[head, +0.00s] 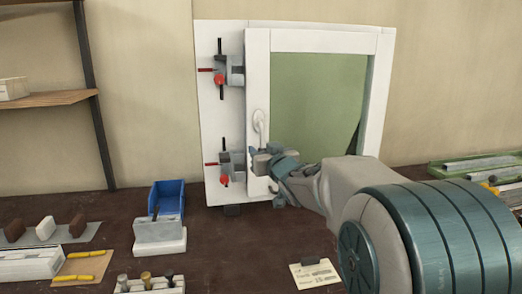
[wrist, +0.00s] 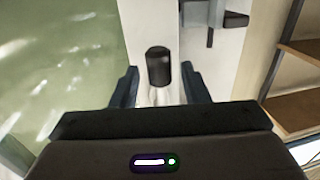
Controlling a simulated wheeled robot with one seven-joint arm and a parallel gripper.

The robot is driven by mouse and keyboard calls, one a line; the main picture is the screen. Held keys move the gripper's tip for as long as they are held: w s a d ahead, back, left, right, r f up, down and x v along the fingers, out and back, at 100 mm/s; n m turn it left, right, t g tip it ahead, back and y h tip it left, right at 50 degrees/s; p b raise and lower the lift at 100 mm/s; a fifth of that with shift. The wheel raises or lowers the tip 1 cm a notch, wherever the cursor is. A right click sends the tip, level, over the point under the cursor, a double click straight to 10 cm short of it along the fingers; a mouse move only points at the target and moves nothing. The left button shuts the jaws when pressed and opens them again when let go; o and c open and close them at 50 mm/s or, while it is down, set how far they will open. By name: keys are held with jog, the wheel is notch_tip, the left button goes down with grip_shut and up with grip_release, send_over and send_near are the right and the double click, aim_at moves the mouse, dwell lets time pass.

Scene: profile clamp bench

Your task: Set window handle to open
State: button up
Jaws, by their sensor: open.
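The white window handle (head: 260,122) is on the left stile of the white window frame (head: 385,95). It points straight down from its round base, and its lower part is hidden behind my gripper in the head view. My gripper (head: 266,161) is at the handle's lower end. In the wrist view my gripper (wrist: 160,88) is open, with one finger on each side of a dark cylinder (wrist: 158,67). This cylinder seems to be the handle's end, with a pale part below it. I cannot tell whether either finger touches it.
Two red-handled clamps (head: 220,79) (head: 225,180) sit on the white board left of the frame. A blue bin (head: 167,196) and a grey-white block (head: 159,235) stand on the bench at left. A green tray (head: 475,166) holds profiles at right. A paper card (head: 315,273) lies in front.

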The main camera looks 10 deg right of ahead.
jog(key=shift+w, duration=0.45)
grip_shut()
